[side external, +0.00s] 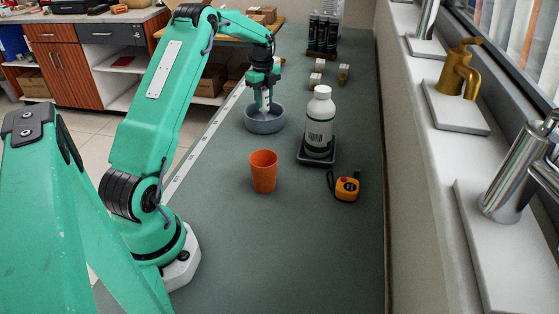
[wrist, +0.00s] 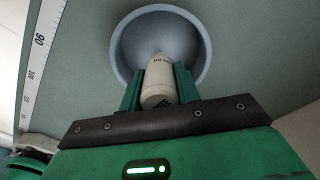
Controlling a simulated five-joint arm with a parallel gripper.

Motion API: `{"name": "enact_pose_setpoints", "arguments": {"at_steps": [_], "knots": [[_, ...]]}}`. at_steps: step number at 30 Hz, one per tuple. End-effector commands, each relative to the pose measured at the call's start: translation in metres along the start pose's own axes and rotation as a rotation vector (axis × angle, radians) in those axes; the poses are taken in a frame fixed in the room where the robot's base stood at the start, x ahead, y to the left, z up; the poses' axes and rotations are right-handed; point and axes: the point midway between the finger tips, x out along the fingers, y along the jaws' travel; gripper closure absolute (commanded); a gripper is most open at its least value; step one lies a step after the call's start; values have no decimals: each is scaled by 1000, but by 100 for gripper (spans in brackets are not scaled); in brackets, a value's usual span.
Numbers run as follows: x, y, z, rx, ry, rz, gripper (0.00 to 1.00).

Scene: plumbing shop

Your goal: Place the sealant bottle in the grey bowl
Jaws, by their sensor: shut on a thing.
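The sealant bottle is a small white bottle with dark print (wrist: 159,82), held between the two green fingers of my gripper (wrist: 158,88) in the wrist view. The grey bowl (wrist: 203,48) lies behind the bottle's tip in that view. In the side view my gripper (side external: 264,104) points down over the grey bowl (side external: 265,125), which stands on the bench. My gripper is shut on the bottle, and the bottle's lower end is at or inside the bowl's opening. Whether it touches the bowl's bottom is hidden.
An orange cup (side external: 263,172) stands in front of the bowl. A large white bottle (side external: 320,125) on a black stand is to the right, with an orange tape measure (side external: 347,187) before it.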

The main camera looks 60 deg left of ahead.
Motion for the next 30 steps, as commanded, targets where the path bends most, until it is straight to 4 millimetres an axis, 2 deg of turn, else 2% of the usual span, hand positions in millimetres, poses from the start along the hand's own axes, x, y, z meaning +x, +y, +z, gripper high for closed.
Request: {"name": "enact_pose_setpoints", "arguments": {"at_steps": [13, 14, 17, 30], "knots": [[4, 0, 0, 0, -1, -2, 93], [4, 0, 0, 0, -1, -2, 64], [4, 0, 0, 0, -1, -2, 46], [-1, 0, 0, 0, -1, -2, 46]]}}
